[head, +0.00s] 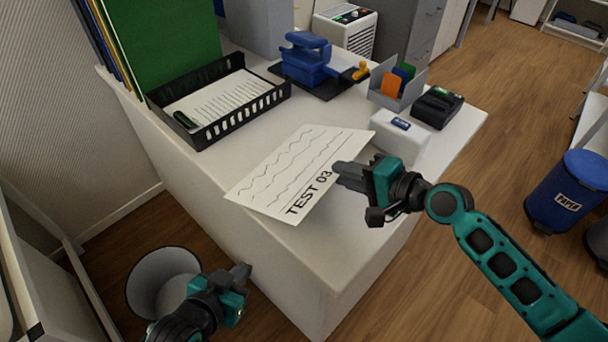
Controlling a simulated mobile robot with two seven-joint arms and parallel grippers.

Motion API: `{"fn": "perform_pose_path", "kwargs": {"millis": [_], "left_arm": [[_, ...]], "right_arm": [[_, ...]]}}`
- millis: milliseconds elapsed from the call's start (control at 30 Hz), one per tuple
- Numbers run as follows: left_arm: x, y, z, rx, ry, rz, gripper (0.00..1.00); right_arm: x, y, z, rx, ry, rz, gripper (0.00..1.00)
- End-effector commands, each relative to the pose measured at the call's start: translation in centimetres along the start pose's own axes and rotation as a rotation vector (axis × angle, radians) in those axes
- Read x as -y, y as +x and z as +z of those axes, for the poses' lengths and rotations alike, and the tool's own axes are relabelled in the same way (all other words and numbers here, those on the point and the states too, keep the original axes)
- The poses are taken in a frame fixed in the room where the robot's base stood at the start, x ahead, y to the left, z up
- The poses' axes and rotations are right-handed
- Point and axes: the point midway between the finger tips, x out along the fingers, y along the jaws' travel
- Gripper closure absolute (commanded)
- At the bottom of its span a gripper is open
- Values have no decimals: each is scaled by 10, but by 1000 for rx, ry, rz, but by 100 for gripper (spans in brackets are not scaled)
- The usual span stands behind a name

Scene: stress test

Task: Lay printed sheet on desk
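The printed sheet (290,175), white with wavy lines and the words "TEST 03", is over the front part of the white desk (300,262). It looks tilted, and I cannot tell whether any edge touches the desk top. My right gripper (340,172) is shut on the sheet's right edge near the "03". My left gripper (246,272) is low at the front left, off the desk's side and apart from the sheet. It appears empty; its finger gap is not clear.
A black tray (238,112) with paper, a blue hole punch (306,62), a card holder (405,95), a white box (400,140) and a black device (437,107) stand on the desk. A white bin (150,280) is on the floor beside my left gripper.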

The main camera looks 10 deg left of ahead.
Motion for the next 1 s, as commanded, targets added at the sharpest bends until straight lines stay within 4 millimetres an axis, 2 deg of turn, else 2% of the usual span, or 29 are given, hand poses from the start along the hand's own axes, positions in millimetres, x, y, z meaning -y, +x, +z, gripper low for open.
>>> {"fn": "perform_pose_path", "kwargs": {"millis": [633,800,1000], "left_arm": [[2,-11,-16,0,0,-4,100],[2,-12,-15,2,0,-3,100],[1,-12,-15,3,-1,-2,100]], "right_arm": [[0,-72,-1,-2,0,2,82],[0,-80,0,0,-1,1,82],[0,-80,0,0,0,0,82]]}}
